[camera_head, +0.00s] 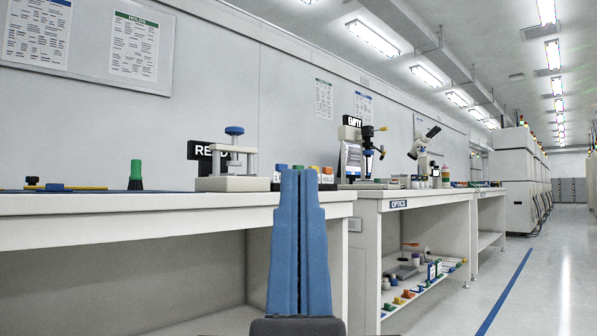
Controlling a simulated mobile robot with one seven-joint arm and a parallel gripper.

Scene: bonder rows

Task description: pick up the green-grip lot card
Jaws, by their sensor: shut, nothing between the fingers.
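My gripper (300,174), with two blue fingers, points up in the bottom middle of the head view. Its fingers are together with nothing between them. Behind the fingertips, on the right end of the near bench, stands a row of small light pieces with coloured tops, partly hidden by the fingers. A blue top (282,167) and an orange top (327,170) show there, the orange one above a piece marked "HOLD". I cannot tell for sure which piece is the green-grip lot card. A green-topped item with a dark base (136,174) stands further left; it looks like a brush.
The near bench (180,207) carries a white clamp stand with a blue knob (234,160) and a yellow-handled tool (70,187). A second bench marked "OPTICS" (430,201) stands to the right, with a loaded lower shelf. The aisle floor (540,270) at right is clear.

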